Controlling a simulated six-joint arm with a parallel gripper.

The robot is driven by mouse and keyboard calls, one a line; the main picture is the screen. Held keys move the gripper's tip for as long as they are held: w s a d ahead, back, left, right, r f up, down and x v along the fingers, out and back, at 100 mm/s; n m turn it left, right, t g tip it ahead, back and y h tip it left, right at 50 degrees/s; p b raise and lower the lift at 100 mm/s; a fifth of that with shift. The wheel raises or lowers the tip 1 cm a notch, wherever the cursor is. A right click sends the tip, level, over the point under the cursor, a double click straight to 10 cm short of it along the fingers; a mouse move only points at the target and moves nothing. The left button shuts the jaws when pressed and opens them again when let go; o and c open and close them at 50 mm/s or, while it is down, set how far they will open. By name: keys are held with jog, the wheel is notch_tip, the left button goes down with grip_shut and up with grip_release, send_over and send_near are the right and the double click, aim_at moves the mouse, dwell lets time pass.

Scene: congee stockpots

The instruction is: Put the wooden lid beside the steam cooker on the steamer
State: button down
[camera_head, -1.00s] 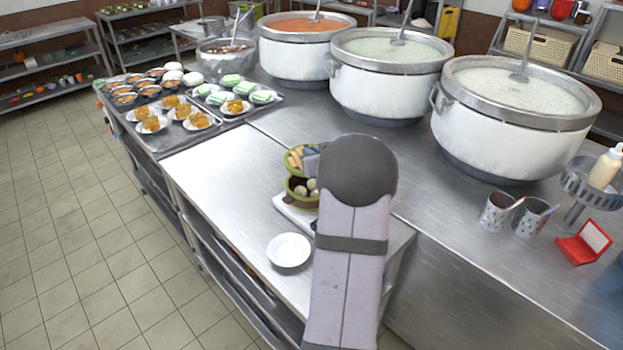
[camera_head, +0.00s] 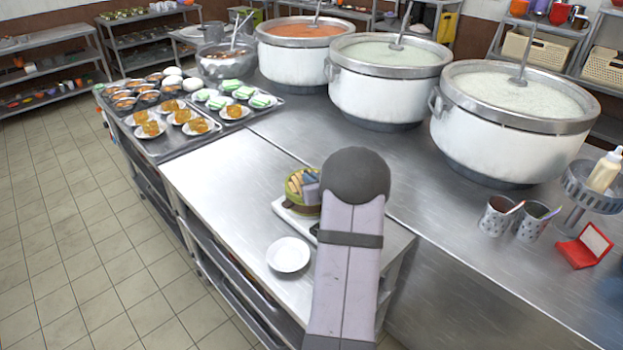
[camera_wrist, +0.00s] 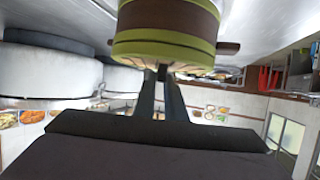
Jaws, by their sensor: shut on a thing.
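The round lid (camera_head: 295,184), yellowish and slatted with a green rim, sits at the top of the small steamer (camera_head: 311,209). The steamer is mostly hidden behind the lid and my arm, and its contents are covered. In the wrist view the steamer (camera_wrist: 165,20) shows as a brown band between green rims at the top, with the slatted lid (camera_wrist: 180,68) against it. My gripper (camera_head: 312,177) is shut on the lid; its fingers (camera_wrist: 163,75) meet the lid's middle in the wrist view. I cannot tell whether the lid fully rests on the rim.
A white board (camera_head: 284,208) lies under the steamer. An empty white plate (camera_head: 288,255) is in front of it. Large stockpots (camera_head: 510,130) stand behind to the right, and trays of food (camera_head: 190,148) lie at the back left. The steel counter left of the steamer is clear.

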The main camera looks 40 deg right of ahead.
jog(key=shift+f, duration=0.15)
jog(key=c, duration=1.8)
grip_release()
jog(key=shift+r, duration=0.2)
jog(key=b+v, duration=0.1)
jog(key=v, duration=1.1)
jog(key=shift+a, duration=0.1)
